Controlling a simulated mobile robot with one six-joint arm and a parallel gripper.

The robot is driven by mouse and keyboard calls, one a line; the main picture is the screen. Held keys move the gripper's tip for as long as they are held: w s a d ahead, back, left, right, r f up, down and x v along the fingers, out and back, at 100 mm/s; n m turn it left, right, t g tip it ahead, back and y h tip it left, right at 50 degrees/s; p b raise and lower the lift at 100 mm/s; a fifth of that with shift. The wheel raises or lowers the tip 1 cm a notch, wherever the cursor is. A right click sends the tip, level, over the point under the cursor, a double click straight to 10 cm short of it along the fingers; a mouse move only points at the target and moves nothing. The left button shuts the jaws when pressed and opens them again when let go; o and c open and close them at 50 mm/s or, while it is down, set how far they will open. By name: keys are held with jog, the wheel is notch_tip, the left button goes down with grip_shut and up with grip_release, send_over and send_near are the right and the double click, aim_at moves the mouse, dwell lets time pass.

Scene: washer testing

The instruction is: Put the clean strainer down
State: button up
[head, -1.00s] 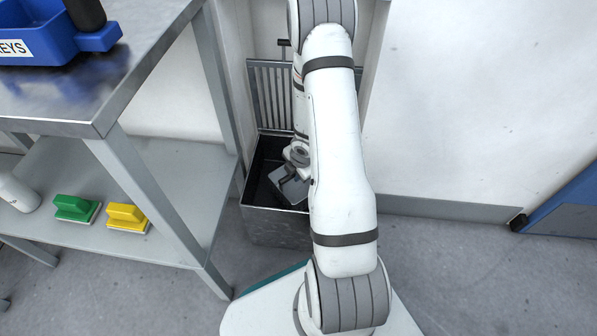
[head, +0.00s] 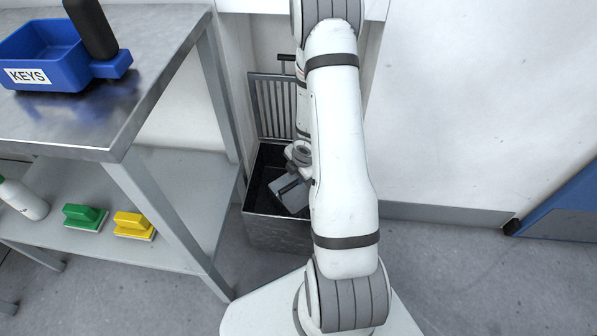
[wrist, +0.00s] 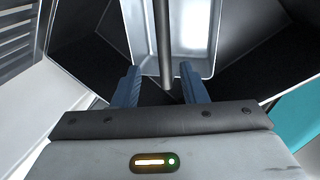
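A shiny rectangular metal pan with a grey rod-like handle, apparently the strainer (wrist: 205,70), lies ahead of my gripper in the wrist view. My gripper (wrist: 160,72) has its two blue-grey fingers apart. The rod's near end shows between them, with a gap on each side. In the head view, my gripper is low inside a dark-lined metal bin (head: 276,233) on the floor, partly hidden by my arm. I cannot clearly make out the strainer in that view.
A slatted metal panel (head: 270,108) stands upright at the bin's back. A steel table (head: 150,75) at left holds a blue KEYS tray (head: 42,50). A white wall is at right.

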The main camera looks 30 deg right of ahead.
jog(key=s+a+r+m+h+p, duration=0.15)
jog(key=r+m, duration=0.35)
jog(key=r, duration=0.7)
jog(key=s+r+m+h+p, duration=0.2)
jog(key=r+m, duration=0.2)
jog(key=r, duration=0.8)
jog(key=s+a+r+m+g+y, duration=0.1)
jog(key=s+a+r+m+y, duration=0.2)
jog(key=s+a+r+m, duration=0.8)
jog(key=s+r, duration=0.1)
jog(key=s, duration=0.1)
jog(key=shift+s+a+g, duration=0.25)
jog(key=shift+s+g, duration=0.1)
jog(key=shift+g, duration=0.05)
